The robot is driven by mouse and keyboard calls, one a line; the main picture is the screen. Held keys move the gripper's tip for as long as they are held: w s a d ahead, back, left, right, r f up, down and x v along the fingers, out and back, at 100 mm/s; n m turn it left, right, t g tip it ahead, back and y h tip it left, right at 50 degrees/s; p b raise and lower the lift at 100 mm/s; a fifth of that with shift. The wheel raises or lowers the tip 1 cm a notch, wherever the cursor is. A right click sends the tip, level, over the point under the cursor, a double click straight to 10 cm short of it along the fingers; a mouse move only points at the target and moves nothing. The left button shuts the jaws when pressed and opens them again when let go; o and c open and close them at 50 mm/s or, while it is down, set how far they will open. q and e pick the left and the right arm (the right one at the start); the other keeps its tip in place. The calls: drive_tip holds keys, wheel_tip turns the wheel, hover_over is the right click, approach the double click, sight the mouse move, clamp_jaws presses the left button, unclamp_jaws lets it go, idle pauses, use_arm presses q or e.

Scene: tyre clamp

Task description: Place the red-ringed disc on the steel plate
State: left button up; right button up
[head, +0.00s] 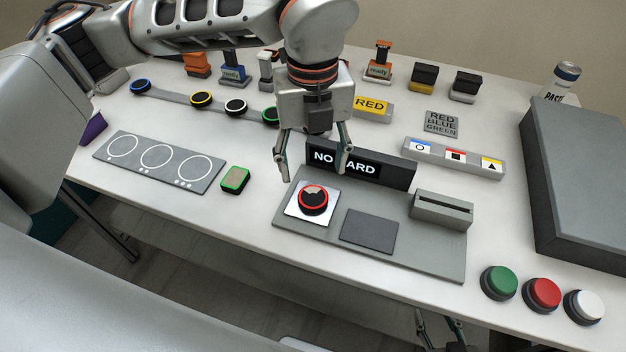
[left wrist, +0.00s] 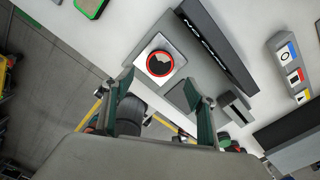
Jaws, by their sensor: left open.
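The red-ringed disc (head: 314,199) has a black body, and its top is part dark, part beige. It rests on the bright square steel plate (head: 294,211) at the left of a grey base board, with plate showing around it. My left gripper (head: 313,164) is open and empty above and behind the disc, its fingers apart and not touching it. In the left wrist view the disc (left wrist: 160,63) and the plate (left wrist: 142,64) lie just beyond the open fingertips (left wrist: 158,80). Parts of my right gripper (head: 443,332) show at the bottom edge, mostly cut off.
A dark sign (head: 360,167) stands behind the plate, partly hidden by my left finger. A dark grey pad (head: 369,231) and a slotted block (head: 441,209) are to the right. A green-edged block (head: 235,180) sits left. Green, red and white buttons (head: 541,293) line the front right.

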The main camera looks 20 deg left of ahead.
use_arm(q)
drive_tip(key=shift+r, duration=2.25)
drive_tip(key=shift+s+f, duration=0.1)
